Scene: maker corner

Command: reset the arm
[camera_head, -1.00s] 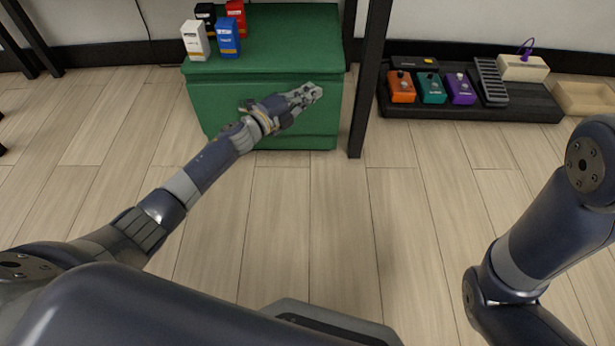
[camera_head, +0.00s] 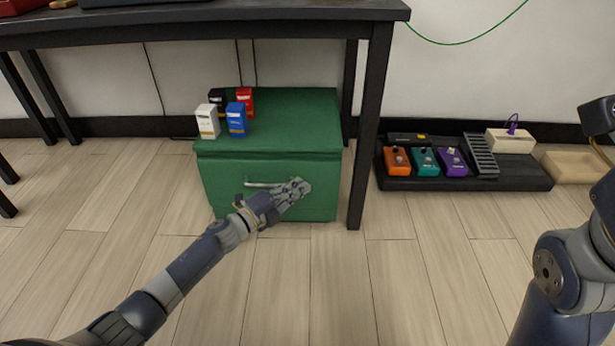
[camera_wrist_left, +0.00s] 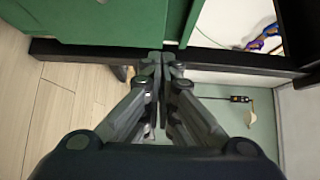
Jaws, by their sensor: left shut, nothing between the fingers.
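My left arm reaches in from the lower left of the head view. Its left gripper (camera_head: 297,188) is shut and empty. In that view it lies over the front face of the green storage box (camera_head: 318,180), just right of the box's pale handle (camera_head: 262,184). Whether it touches the box is unclear. In the left wrist view the shut fingers (camera_wrist_left: 162,62) are close together, with green panels (camera_wrist_left: 90,22) beyond them. My right arm shows at the right edge of the head view, but I cannot make out its gripper.
Small white (camera_head: 207,121), blue (camera_head: 236,119), red (camera_head: 245,100) and black cartons stand on the green box. A dark table (camera_head: 200,14) stands above it, its leg (camera_head: 369,130) right of the box. A black pedalboard (camera_head: 520,175) lies farther right. The front floor is open.

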